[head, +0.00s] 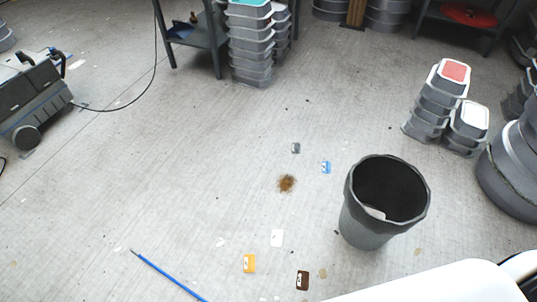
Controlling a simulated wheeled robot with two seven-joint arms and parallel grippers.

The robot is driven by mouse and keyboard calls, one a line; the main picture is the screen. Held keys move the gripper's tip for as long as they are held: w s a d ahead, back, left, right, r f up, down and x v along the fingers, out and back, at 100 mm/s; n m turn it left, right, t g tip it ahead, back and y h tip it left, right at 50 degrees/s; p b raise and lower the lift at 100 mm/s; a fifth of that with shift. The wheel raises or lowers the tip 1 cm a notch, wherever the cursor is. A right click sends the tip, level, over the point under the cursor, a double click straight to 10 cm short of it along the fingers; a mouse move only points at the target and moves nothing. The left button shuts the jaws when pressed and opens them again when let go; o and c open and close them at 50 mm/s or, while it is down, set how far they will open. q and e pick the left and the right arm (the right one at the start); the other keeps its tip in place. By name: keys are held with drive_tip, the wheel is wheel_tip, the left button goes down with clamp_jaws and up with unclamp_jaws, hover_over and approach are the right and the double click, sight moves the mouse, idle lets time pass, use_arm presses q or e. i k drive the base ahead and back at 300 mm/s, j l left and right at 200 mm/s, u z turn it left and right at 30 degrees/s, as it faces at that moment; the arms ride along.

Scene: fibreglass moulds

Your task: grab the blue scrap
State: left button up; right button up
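A small blue scrap (326,167) with a pale marking lies on the grey floor, just left of and behind the bin. Neither of my grippers shows in the head view.
A dark grey bin (362,228) stands open, with something pale inside. Other scraps lie nearby: grey (295,148), white (277,238), orange (249,263) and brown (302,280). A blue rod (168,276) lies front left. Stacked tubs (433,100) stand at right. The left-centre floor is mostly clear.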

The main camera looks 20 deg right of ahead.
sight(327, 166)
drive_tip(key=i+j+u, duration=0.55)
drive_tip(key=u, duration=0.15)
drive_tip(key=i+u, duration=0.4)
drive_tip(key=i+z, duration=0.35)
drive_tip(key=i, duration=0.2)
drive_tip(key=i+j+z, duration=0.4)
drive_tip(key=i, duration=0.15)
drive_tip(key=i+l+z, duration=0.1)
drive_tip(key=z, duration=0.35)
drive_tip(key=i+z, duration=0.3)
drive_tip(key=z, duration=0.15)
drive_tip(key=i+j+z, duration=0.1)
drive_tip(key=z, duration=0.35)
drive_tip(key=i+j+z, duration=0.15)
drive_tip(key=i+z, duration=0.15)
drive_tip(key=z, duration=0.15)
drive_tip(key=i+j+z, duration=0.15)
drive_tip(key=z, duration=0.3)
